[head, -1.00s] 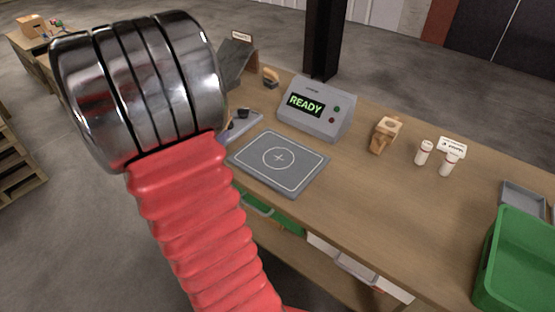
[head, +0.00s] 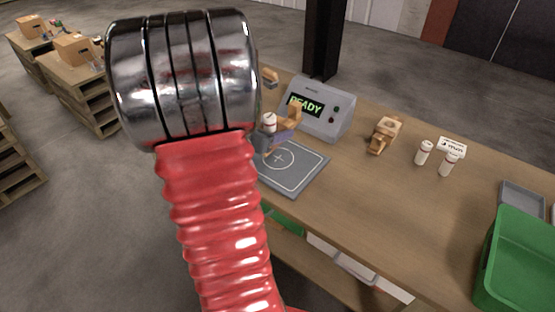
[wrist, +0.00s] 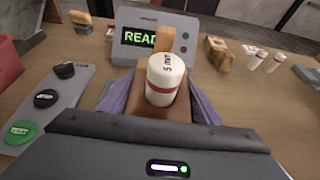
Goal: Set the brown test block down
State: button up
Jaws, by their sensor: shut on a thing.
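My gripper (head: 280,137), with purple finger pads, is shut on the brown test block (wrist: 138,114). A white vial (wrist: 165,80) with a red band stands upright at the block in the wrist view; it also shows in the head view (head: 269,123). A tan upright piece (head: 295,113) shows beside the vial. The gripper is over the back left part of the grey pad (head: 312,165) with a cross mark. My arm hides the pad's left side. I cannot tell whether the block touches the pad.
The detector (head: 325,115) reading READY stands just behind the pad. A button panel (wrist: 45,100) lies to the left. A wooden block (head: 384,135), two white vials (head: 423,152) and a card are to the right. A green bin (head: 515,260) stands at the right edge.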

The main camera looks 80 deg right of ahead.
send_over(275, 161)
jog(key=shift+d+f, duration=0.15)
jog(key=shift+f, duration=2.75)
jog(key=shift+f, duration=2.05)
jog(key=shift+f, duration=0.1)
jog(key=o, duration=1.2)
jog(key=v, duration=1.2)
jog(key=shift+r, duration=0.2)
